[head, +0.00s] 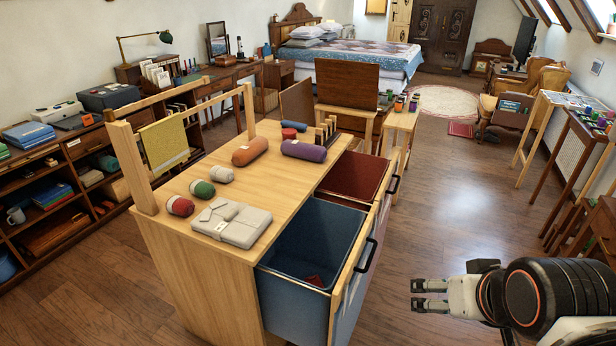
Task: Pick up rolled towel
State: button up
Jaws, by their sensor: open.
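A blue bin (310,245) and a red bin (352,176) stand open in pulled-out drawers between my gripper and the rolls. A wooden rail (190,100) rises behind.

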aim_at(296, 149)
jog(key=u, duration=0.65)
jog(key=i+l+u, duration=0.2)
jog(key=u, duration=0.15)
jog(key=i+l+u, duration=0.2)
jog(key=l+u, duration=0.15)
jog(key=i+l+u, duration=0.1)
jog(key=l+u, duration=0.3)
jog(key=i+l+u, duration=0.1)
jog(key=l+u, duration=0.25)
jog(key=l, duration=0.15)
